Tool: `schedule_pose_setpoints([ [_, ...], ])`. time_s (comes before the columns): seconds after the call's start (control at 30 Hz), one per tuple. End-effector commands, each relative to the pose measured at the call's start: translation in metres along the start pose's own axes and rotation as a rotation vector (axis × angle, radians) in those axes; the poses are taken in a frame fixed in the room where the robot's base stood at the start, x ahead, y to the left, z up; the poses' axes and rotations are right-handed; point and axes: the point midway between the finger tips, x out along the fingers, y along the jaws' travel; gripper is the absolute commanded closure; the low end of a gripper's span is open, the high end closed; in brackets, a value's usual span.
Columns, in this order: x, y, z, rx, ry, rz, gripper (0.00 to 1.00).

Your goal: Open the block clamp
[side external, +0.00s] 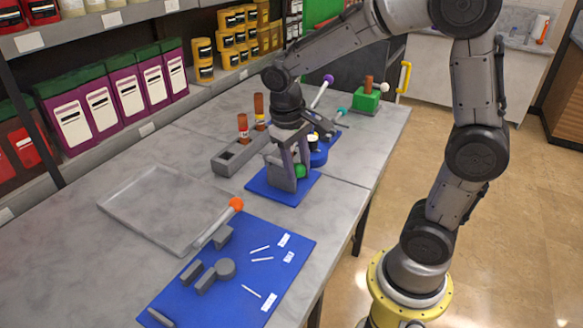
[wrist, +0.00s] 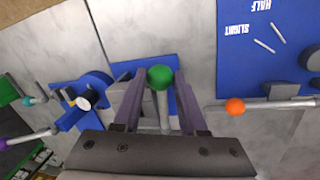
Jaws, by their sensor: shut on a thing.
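The block clamp is a grey block (side external: 279,174) on a blue base plate (side external: 262,190), with a lever that ends in a green ball knob (side external: 300,171). My gripper (side external: 295,163) points down over the clamp, with its fingers at the knob. In the wrist view the green knob (wrist: 160,77) sits between the fingertips of my gripper (wrist: 158,82), and the grey lever shaft (wrist: 165,112) runs back between the fingers. My gripper is shut on the green knob. The fingers and wrist hide part of the block.
A blue board with an orange-knobbed lever (side external: 236,204) lies nearer the camera, beside an empty grey tray (side external: 165,208). A green block (side external: 367,101) stands farther back.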

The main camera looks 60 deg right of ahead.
Motion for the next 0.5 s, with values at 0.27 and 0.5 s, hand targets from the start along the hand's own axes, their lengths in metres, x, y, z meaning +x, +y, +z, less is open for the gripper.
schedule_pose_setpoints([
  [0.27,0.0000,0.0088,-0.0021,-0.088,0.021,0.001,1.00],
  [0.5,0.0003,0.0105,-0.0029,-0.109,0.025,0.002,1.00],
])
